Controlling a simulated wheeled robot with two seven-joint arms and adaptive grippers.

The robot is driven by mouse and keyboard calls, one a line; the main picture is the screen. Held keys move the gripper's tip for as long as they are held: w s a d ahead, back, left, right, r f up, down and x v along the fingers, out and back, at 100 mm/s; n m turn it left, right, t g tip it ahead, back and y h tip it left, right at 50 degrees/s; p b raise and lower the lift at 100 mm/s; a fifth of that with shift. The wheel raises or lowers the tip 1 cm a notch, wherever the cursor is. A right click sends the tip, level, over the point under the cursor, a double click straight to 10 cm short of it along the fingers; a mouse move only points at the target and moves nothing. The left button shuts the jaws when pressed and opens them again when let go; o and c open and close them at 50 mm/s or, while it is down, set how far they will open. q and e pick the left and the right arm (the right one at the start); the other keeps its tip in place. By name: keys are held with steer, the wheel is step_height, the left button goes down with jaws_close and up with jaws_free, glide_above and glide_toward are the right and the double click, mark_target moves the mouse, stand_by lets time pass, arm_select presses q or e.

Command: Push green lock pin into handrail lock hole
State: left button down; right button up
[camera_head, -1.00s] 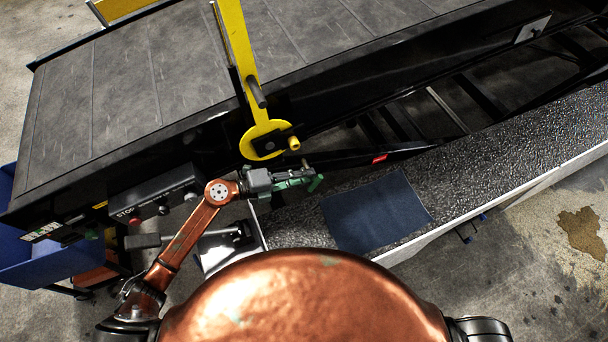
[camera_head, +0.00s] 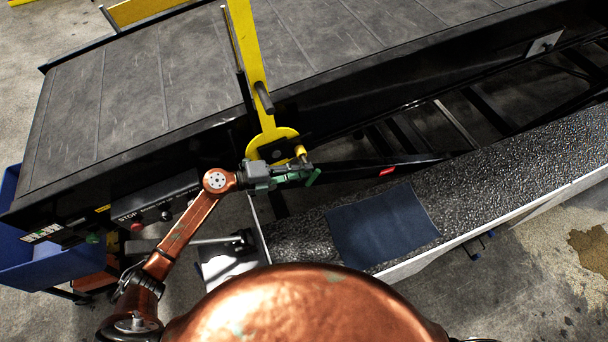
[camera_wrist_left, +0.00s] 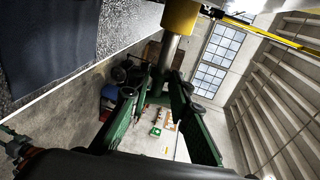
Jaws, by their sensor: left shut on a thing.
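The yellow handrail (camera_head: 247,60) stands upright at the belt's side and ends in a yellow round plate (camera_head: 263,138). A short yellow sleeve (camera_head: 300,151) sticks out of this plate; a yellow cylinder (camera_wrist_left: 180,16) fills the top of the wrist view. My left gripper (camera_head: 308,176), with green fingers, is just below the sleeve and shut on the lock pin. The pin's bare metal shaft (camera_wrist_left: 170,52) rises from between the fingers to the yellow cylinder's end. I cannot tell how deep it sits. Any green part of the pin blends with the fingers. My right gripper is out of view.
The dark conveyor belt (camera_head: 140,85) lies behind the handrail. A control box with a STOP label (camera_head: 150,203) is left of my gripper. A rough black ledge with a dark blue mat (camera_head: 382,228) lies to the right. A blue bin (camera_head: 30,262) stands far left.

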mark_target(302, 159)
arm_select(q)
steer(key=shift+w+a+b, duration=0.25)
steer(key=shift+w+b, duration=0.1)
steer(key=shift+w, duration=0.3)
steer(key=shift+w+a+b, duration=0.3)
steer(key=shift+w+b, duration=0.1)
steer(key=shift+w, duration=0.25)
steer(key=shift+w+a+b, duration=0.25)
steer(key=shift+w+b, duration=0.1)
steer(key=shift+w, duration=0.3)
stand_by(0.4)
steer(key=shift+r, duration=0.15)
stand_by(0.3)
stand_by(0.5)
stand_by(0.5)
steer(key=shift+p, duration=0.35)
steer(key=shift+s+d, duration=0.1)
steer(key=shift+s, duration=0.05)
stand_by(0.7)
stand_by(0.3)
stand_by(0.5)
